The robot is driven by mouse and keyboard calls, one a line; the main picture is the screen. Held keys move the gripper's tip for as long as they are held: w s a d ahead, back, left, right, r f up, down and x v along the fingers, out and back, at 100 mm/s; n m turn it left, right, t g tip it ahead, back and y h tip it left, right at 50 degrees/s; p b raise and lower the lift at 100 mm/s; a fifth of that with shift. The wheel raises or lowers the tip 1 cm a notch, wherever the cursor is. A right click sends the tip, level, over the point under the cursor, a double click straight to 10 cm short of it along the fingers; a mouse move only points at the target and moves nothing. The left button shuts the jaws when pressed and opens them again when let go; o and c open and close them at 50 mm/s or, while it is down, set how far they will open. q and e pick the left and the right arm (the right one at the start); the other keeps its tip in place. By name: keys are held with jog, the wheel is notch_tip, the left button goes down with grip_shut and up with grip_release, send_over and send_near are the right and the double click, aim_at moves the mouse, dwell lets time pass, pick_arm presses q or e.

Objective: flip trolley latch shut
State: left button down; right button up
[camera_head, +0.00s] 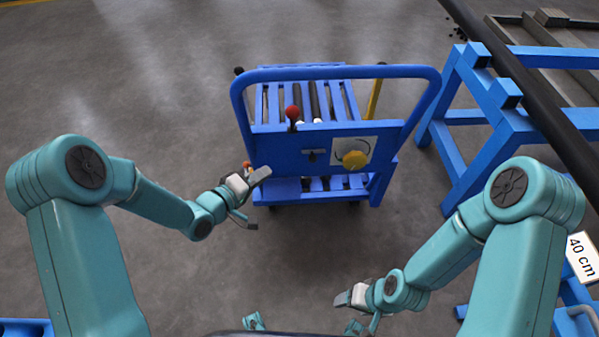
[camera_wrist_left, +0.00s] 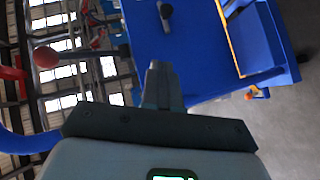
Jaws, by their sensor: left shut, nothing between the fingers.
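The blue trolley (camera_head: 270,142) stands ahead of me, its front panel facing me. A small dark latch-like fitting (camera_head: 315,155) sits mid-panel; its position is too small to tell. My left gripper (camera_head: 262,175) is shut and empty, near the panel's lower left corner. In the left wrist view its fingers (camera_wrist_left: 161,85) overlap the blue panel (camera_wrist_left: 190,60). My right gripper (camera_head: 347,298) is low, away from the trolley; its opening is unclear.
A blue frame (camera_head: 464,130) carrying a dark rail stands to the right of the trolley. A sign reading 40 cm (camera_head: 582,256) is at the right edge. A small orange part (camera_head: 247,165) is just beside my left gripper. The floor between my arms is clear.

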aim_at(312, 161)
pick_arm(q)
jog(key=shift+f, duration=0.2)
jog(key=s+d+f+x, duration=0.1)
jog(key=d+x, duration=0.1)
jog(key=x, duration=1)
jog(key=shift+d+b, duration=0.2)
jog(key=shift+b, duration=0.2)
jog(key=shift+s, duration=0.1)
jog(key=d+b, duration=0.2)
jog(key=d, duration=0.1)
jog(key=shift+w+d+f, duration=0.15)
jog(key=shift+w+d, duration=0.05)
jog(key=shift+d, duration=0.1)
jog(key=shift+a+r, duration=0.1)
jog(key=shift+r, duration=0.15)
